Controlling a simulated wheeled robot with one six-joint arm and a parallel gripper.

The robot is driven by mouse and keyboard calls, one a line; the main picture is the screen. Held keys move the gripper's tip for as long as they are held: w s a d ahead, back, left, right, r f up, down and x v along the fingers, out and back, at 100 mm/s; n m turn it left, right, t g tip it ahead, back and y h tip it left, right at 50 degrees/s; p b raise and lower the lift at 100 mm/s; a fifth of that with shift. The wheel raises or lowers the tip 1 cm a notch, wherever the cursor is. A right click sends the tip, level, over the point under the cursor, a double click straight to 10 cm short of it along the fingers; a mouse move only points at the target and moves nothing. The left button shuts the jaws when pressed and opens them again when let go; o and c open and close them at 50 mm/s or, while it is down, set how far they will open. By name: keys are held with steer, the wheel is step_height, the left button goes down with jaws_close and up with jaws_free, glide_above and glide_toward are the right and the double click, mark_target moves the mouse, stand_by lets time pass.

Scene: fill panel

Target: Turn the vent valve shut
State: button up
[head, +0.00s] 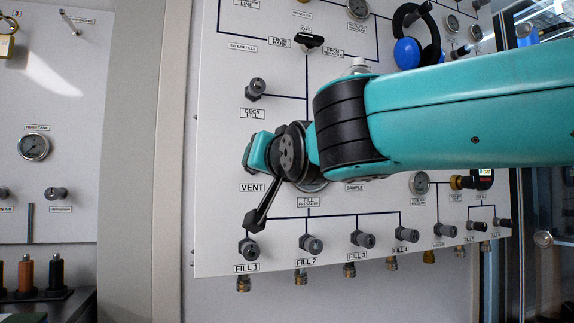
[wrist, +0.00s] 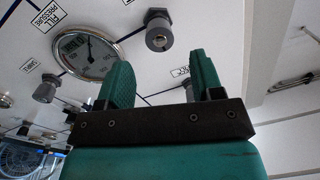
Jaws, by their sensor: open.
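The vent valve appears to be the grey round knob with a dark base (wrist: 158,34) in the wrist view, beside the fill pressure gauge. Its own label is out of that frame. In the head view the VENT label (head: 252,188) shows, but my arm's end mostly or wholly covers the valve above it. My gripper (wrist: 160,60) is open, with two green fingers pointing towards the panel. The knob lies beyond the fingertips, between them sideways, and I see no contact. How far it is from them in depth I cannot tell.
The fill pressure gauge (wrist: 88,52) sits close to the left finger. The deck fill knob (head: 255,89) is above the VENT label, and the Fill 1 knob (head: 248,249) is below. A blue-and-black headset (head: 408,52) hangs at the upper right. Bare panel lies left of VENT.

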steer(key=b+v, duration=0.1)
steer(key=v, duration=0.9)
steer(key=shift+s+f, duration=0.1)
steer(key=shift+s, duration=0.05)
steer(key=s+d+f+n+g+h, duration=0.1)
steer(key=d+f+n+g, duration=0.2)
steer(key=f, duration=0.7)
steer(key=s+d+f+g, duration=0.25)
steer(key=f+g, duration=0.25)
steer(key=f, duration=0.5)
steer(key=s+d+f+n+g, duration=0.25)
steer(key=s+f+g, duration=0.25)
steer(key=s+f, duration=0.25)
steer(key=s+d+f+n+g, duration=0.1)
steer(key=s+d+f+g, duration=0.3)
steer(key=s+f, duration=0.3)
step_height(320, 180, up, 23)
steer(key=s+p, duration=0.1)
steer(key=p, duration=2.1)
steer(key=shift+s+h, duration=0.35)
steer(key=shift+h, duration=0.05)
